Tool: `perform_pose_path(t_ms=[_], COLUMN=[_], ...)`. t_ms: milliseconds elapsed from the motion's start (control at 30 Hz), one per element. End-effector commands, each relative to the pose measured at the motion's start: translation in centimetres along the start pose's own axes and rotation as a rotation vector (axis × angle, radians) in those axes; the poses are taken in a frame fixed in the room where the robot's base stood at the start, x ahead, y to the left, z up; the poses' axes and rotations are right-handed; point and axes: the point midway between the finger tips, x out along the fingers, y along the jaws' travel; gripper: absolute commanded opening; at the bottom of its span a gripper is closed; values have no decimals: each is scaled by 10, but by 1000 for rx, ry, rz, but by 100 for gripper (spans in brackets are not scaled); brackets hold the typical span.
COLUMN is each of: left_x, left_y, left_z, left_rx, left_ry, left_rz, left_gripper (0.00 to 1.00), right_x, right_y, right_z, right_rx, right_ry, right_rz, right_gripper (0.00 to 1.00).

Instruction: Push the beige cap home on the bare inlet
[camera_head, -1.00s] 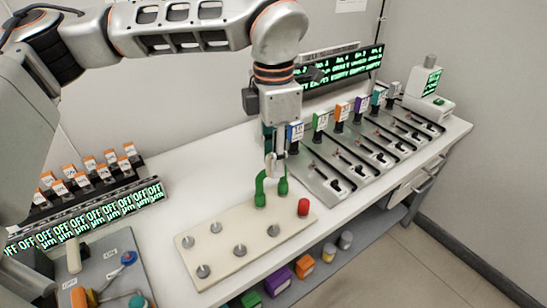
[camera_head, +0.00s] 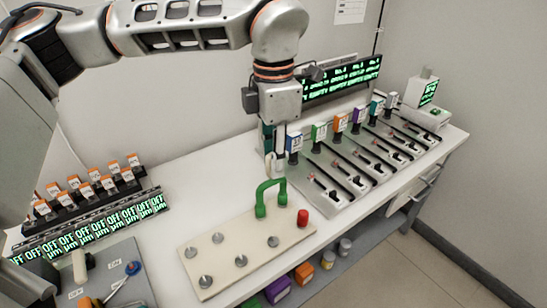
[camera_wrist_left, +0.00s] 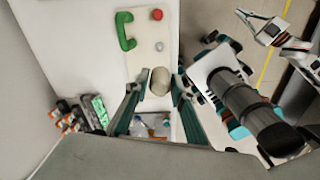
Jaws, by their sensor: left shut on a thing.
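The cream board (camera_head: 225,264) lies on the white table and carries several grey metal inlets, such as one inlet (camera_head: 240,251). A green U-shaped tube (camera_head: 270,186) stands on its far end, beside a red cap (camera_head: 303,217). My left gripper (camera_head: 276,168) is shut, pointing down above and behind the green tube. In the left wrist view the beige cap (camera_wrist_left: 160,81) sits between its teal fingertips, clear of the board and partly covering the view of it. Which inlet lies beneath is hidden.
A row of slide stations (camera_head: 345,165) stands at the back right, and a display (camera_head: 340,80) behind it. A rack of orange-topped bottles (camera_head: 90,186) is at the left. A grey tray (camera_head: 112,262) with tools lies front left.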

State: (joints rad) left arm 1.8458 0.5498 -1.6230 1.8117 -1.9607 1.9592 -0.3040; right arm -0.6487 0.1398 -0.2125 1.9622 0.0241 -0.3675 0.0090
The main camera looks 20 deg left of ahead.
Motion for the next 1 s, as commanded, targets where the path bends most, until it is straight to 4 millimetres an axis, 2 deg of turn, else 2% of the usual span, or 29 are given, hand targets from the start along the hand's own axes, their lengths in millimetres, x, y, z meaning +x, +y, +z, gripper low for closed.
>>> perform_pose_path(t_ms=[267, 633, 1000], left_x=[-2, -30, -28], left_y=[0, 0, 1], left_z=[0, 0, -1], left_rx=[0, 0, 18], left_ry=[0, -1, 0], left_rz=[0, 1, 1], left_gripper=[6, 6, 6], right_x=[-1, -12, -12], right_y=[0, 2, 2], right_z=[-1, -17, -16], right_rx=[0, 1, 1], right_ry=[0, -3, -2], right_rz=[0, -1, -1], right_gripper=[0, 0, 0])
